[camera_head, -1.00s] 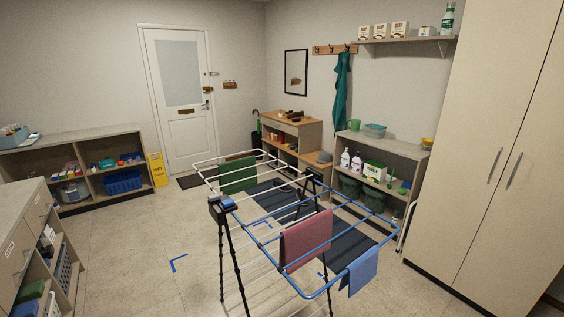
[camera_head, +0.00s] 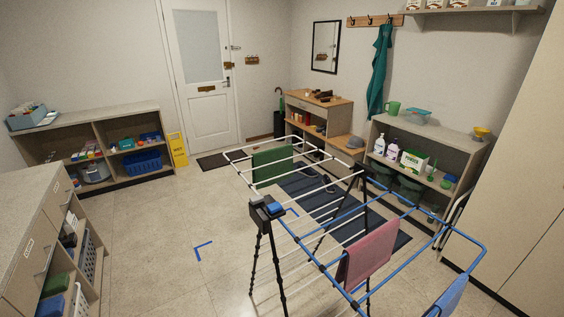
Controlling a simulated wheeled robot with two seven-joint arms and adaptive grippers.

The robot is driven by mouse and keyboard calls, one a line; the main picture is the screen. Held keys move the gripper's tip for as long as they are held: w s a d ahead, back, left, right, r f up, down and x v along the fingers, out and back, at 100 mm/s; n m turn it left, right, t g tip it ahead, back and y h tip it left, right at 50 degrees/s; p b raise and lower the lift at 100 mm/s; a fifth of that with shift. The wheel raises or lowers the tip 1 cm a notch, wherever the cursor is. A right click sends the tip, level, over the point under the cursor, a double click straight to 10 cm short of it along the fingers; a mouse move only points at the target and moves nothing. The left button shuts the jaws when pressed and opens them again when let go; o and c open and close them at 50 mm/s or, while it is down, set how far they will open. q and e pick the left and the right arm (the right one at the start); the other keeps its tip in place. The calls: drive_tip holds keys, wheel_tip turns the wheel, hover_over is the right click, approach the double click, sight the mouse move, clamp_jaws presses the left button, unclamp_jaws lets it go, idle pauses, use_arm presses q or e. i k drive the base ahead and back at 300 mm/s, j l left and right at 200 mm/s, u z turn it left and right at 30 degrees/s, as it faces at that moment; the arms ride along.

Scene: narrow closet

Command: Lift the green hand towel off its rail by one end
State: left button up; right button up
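The green hand towel (camera_head: 272,166) hangs over a white rail at the far end of the drying rack (camera_head: 252,229), beyond the rack's dark hinge. A pink-red towel (camera_head: 368,250) hangs on the blue near wing, and a blue cloth (camera_head: 447,298) hangs at the near right corner. Neither of my grippers shows in the head view, so I cannot see whether they are open or shut.
Open floor (camera_head: 165,225) lies left of the rack, with a blue corner mark (camera_head: 203,250). A counter (camera_head: 40,215) stands at the near left and a low shelf (camera_head: 100,120) behind it. A yellow wet-floor sign (camera_head: 178,150) stands near the door. A shelf unit (camera_head: 440,135) stands right of the rack.

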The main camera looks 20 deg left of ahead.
sight(260, 159)
drive_tip(key=i+j+z, duration=0.45)
drive_tip(key=j, duration=0.65)
drive_tip(key=i+j+z, duration=0.1)
drive_tip(key=j+z, duration=0.35)
drive_tip(key=j, duration=0.65)
drive_tip(key=j+z, duration=0.45)
drive_tip(key=j, duration=0.75)
drive_tip(key=k+j+z, duration=0.15)
drive_tip(key=j, duration=0.25)
drive_tip(key=k+j+z, duration=0.2)
drive_tip(key=j, duration=0.15)
drive_tip(key=k+j+z, duration=0.15)
drive_tip(key=j, duration=0.2)
drive_tip(key=k+j+z, duration=0.45)
drive_tip(key=k, duration=0.15)
